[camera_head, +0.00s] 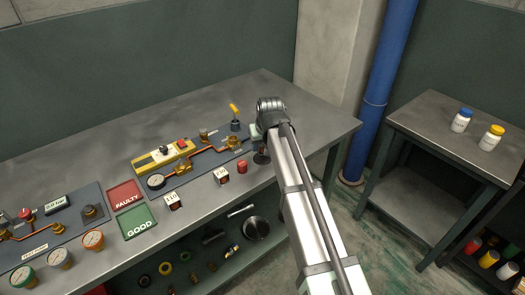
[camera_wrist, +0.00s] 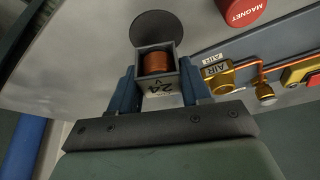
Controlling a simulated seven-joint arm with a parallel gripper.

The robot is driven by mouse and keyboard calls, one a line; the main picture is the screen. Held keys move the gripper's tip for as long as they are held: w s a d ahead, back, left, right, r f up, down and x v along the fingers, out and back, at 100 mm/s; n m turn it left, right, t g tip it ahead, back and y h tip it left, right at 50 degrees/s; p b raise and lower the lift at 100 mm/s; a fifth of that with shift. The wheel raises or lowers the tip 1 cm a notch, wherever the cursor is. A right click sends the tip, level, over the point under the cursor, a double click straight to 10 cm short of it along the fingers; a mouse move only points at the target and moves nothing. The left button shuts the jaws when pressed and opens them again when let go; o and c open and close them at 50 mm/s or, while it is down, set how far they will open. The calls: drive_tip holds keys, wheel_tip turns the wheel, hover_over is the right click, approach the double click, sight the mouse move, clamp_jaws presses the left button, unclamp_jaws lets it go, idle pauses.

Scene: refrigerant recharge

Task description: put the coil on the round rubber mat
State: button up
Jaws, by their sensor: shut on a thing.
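The coil (camera_wrist: 158,62) is a grey-framed block with a copper winding and a "24 V" label, seen in the wrist view. My gripper (camera_wrist: 160,84) is shut on it, with a blue finger on each side. The round rubber mat (camera_wrist: 157,24) is a dark disc just beyond the coil in that view, partly covered by it. Whether the coil touches the mat or bench cannot be told. In the head view my gripper (camera_head: 257,146) is over the bench's right part, and the mat (camera_head: 261,158) shows as a dark patch under it. The held coil is not clear there.
A red magnet (camera_head: 242,167) stands left of the mat, also in the wrist view (camera_wrist: 241,10). Two labelled blocks (camera_head: 221,177) (camera_head: 173,201) stand along the bench front. A panel with copper pipes (camera_head: 205,150) lies behind. Red FAULTY (camera_head: 124,194) and green GOOD (camera_head: 137,221) trays are farther left.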

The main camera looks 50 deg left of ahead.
sight(262, 158)
drive_tip(key=shift+f, duration=1.5)
drive_tip(key=o, duration=1)
drive_tip(key=shift+f, duration=0.15)
drive_tip(key=shift+o, duration=0.2)
drive_tip(key=v, duration=1.2)
